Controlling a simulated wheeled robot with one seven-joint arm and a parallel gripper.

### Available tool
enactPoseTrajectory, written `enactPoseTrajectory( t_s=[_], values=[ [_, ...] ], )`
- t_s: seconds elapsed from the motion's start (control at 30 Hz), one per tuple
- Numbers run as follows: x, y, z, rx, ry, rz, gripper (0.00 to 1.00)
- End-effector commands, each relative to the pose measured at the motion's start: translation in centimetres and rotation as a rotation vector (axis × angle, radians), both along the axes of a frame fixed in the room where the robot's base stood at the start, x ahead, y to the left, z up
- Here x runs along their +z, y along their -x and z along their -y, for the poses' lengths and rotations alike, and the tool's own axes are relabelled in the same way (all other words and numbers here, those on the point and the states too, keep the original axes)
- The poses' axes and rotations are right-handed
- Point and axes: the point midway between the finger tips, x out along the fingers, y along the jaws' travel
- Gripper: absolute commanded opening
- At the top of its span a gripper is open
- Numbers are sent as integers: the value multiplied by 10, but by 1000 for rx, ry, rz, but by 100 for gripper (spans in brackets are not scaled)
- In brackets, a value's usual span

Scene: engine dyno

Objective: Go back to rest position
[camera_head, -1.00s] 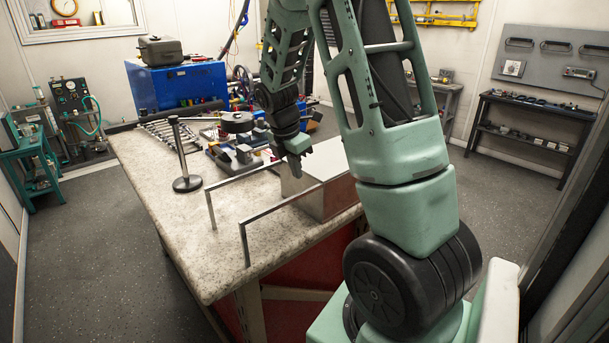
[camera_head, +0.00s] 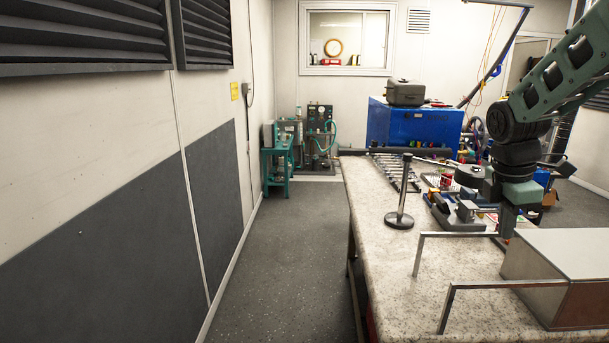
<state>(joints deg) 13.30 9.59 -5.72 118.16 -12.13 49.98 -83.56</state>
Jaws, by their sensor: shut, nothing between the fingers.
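My gripper (camera_head: 507,222) hangs pointing down over the right part of the stone-topped workbench (camera_head: 388,288), near the back edge of a metal box (camera_head: 565,255). Its fingers are shut with nothing held. My green and black arm reaches in from the upper right. The fingertips look close to the box and the rail beside it; I cannot tell the exact gap.
Two metal rails (camera_head: 418,262) (camera_head: 447,305) stand at the bench front. A black post on a round base (camera_head: 400,205), wrenches (camera_head: 395,172), a vise (camera_head: 458,212) and a blue cabinet (camera_head: 400,128) lie beyond. Floor (camera_head: 290,260) is free at left, beside the wall.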

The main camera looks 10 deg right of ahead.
Motion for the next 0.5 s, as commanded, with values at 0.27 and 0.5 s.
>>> enactPoseTrajectory(
  t_s=[0.27, 0.5],
  values=[
    [-29, 33, -196, -196, -148, 77, 0],
    [-54, 133, -313, -423, -222, 61, 0]
  ],
)
